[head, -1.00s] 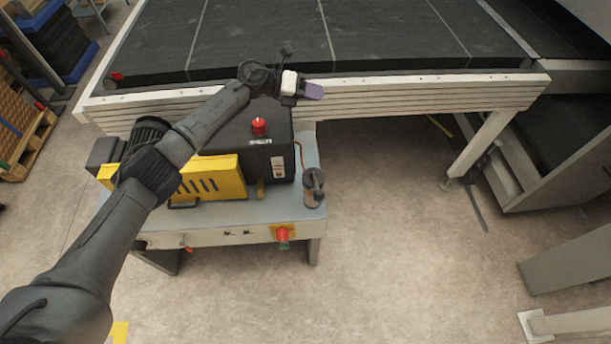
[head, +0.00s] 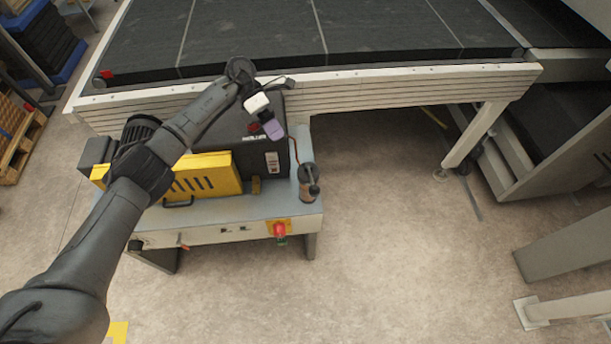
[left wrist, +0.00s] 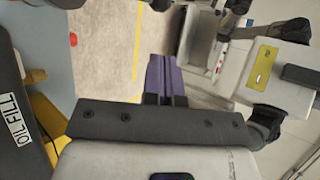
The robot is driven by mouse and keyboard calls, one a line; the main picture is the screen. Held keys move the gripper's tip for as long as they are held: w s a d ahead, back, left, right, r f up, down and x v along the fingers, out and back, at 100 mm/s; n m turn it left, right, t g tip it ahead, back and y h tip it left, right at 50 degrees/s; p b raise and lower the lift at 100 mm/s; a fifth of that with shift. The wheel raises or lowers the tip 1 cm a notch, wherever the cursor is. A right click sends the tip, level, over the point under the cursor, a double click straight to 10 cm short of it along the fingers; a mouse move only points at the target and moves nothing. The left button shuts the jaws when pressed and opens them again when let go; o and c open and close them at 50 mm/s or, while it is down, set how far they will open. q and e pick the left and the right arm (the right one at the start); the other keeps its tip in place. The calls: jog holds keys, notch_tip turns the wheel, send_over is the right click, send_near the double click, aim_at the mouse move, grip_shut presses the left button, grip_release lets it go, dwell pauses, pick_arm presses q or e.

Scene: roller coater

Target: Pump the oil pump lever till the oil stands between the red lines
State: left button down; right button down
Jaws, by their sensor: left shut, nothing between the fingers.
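A pale upright gauge (head: 272,162) is on the front of the black tank (head: 236,148); the oil level and red lines are too small to read. My left gripper (head: 274,129), with purple fingers, is shut and empty. It hangs in front of the tank's upper right part, up and left of the pump and apart from it. Its fingers also show in the left wrist view (left wrist: 163,80). My right gripper is not in view.
A yellow slotted guard (head: 207,177) sits left of the tank. A red knob (head: 279,230) is on the bench front. The pale conveyor frame (head: 400,90) runs behind. An OIL FILL label (left wrist: 20,132) shows in the left wrist view. Floor right of the bench is clear.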

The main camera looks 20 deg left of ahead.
pick_arm(q)
jog(key=p, duration=0.2)
send_over(311, 178)
jog(key=s+a, duration=0.2)
jog(key=s, duration=0.1)
notch_tip(311, 178, down, 7)
jog(key=shift+s+d+f, duration=0.1)
jog(key=shift+d+f, duration=0.1)
jog(key=shift+d, duration=0.25)
jog(key=shift+d+f, duration=0.15)
jog(key=shift+d, duration=0.3)
